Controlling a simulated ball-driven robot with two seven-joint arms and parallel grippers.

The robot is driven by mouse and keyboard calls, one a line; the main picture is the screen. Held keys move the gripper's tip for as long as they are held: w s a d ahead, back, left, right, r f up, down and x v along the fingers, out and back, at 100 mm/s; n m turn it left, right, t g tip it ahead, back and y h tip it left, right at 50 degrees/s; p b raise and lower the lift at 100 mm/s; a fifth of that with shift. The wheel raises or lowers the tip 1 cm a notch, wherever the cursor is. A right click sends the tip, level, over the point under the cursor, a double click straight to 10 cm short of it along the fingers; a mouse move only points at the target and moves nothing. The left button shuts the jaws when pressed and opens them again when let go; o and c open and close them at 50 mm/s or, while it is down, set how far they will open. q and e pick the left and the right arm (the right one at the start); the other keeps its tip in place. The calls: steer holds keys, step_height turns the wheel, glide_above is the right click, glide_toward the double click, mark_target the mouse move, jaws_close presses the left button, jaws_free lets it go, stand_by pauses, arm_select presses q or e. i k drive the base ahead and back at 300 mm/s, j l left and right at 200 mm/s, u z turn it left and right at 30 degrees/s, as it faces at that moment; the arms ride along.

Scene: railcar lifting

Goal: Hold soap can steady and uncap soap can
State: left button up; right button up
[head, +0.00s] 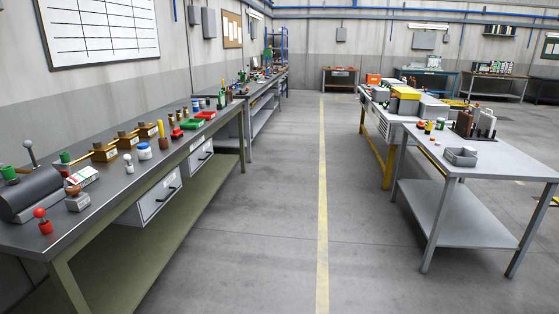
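Neither of my grippers shows in the head view. No object can be clearly identified as the soap can at this size. Whether any of these is the soap can, I cannot tell.
The floor aisle with a yellow line (322,200) is clear.

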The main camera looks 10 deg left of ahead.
mark_target(145, 155)
steer(key=i+u, duration=0.25)
steer(key=i, duration=0.35)
steer(key=i+l+u, duration=0.2)
steer(key=i, duration=0.35)
steer(key=i+l+u, duration=0.1)
steer(key=i+u, duration=0.15)
steer(key=i, duration=0.35)
